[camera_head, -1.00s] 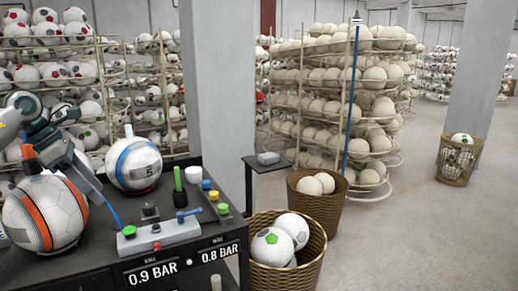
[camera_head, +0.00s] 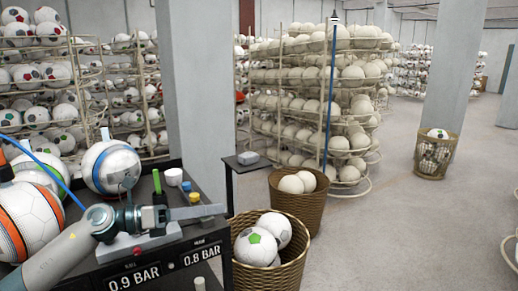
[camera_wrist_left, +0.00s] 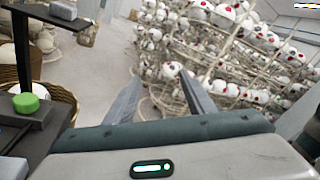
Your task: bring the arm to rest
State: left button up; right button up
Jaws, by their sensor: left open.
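My left arm comes in from the lower left in the head view and reaches across the front of the black bench (camera_head: 225,240). My left gripper (camera_head: 205,212) points right over the bench's front corner, in front of its controls. In the left wrist view my left gripper (camera_wrist_left: 161,98) is open, its two fingers apart with nothing between them. My right gripper is in no view.
On the bench are an orange-striped ball (camera_head: 28,222), a blue-striped ball (camera_head: 112,168) and a green-blue ball (camera_head: 42,170). A ball basket (camera_head: 290,275) stands beside the bench, another basket (camera_head: 300,213) behind. Ball racks (camera_head: 320,95) and a pillar (camera_head: 200,80) stand further back.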

pick_arm(q)
jog(key=s+a+f+n+t+y, duration=0.35)
jog(key=f+n+y, duration=0.25)
jog(key=f+n, duration=0.45)
jog(key=s+a+f+n+t+y, duration=0.4)
jog(key=f+n, duration=0.3)
jog(key=n, duration=0.6)
jog(key=s+a+f+n+t+y, duration=0.2)
jog(key=s+a+f+n+y, duration=0.15)
jog(key=f+n+y, duration=0.65)
jog(key=s+f+n+g+h, duration=0.2)
jog(key=s+f+n+g, duration=0.35)
jog(key=s, duration=0.95)
jog(key=s+f+n+g+h, duration=0.1)
jog(key=s+f+n+g, duration=0.2)
jog(key=s+f+g, duration=0.9)
jog(key=s+f+t, duration=0.2)
jog(key=f+t, duration=0.1)
jog(key=f, duration=1)
jog(key=s+f+t, duration=0.2)
jog(key=s+f, duration=0.1)
jog(key=f, duration=0.9)
jog(key=s+a+f+g, duration=0.1)
jog(key=s+a+f, duration=0.1)
jog(key=s+f, duration=1.5)
jog(key=shift+a+f+m, duration=0.15)
jog(key=shift+f+m, duration=0.15)
jog(key=shift+f, duration=0.05)
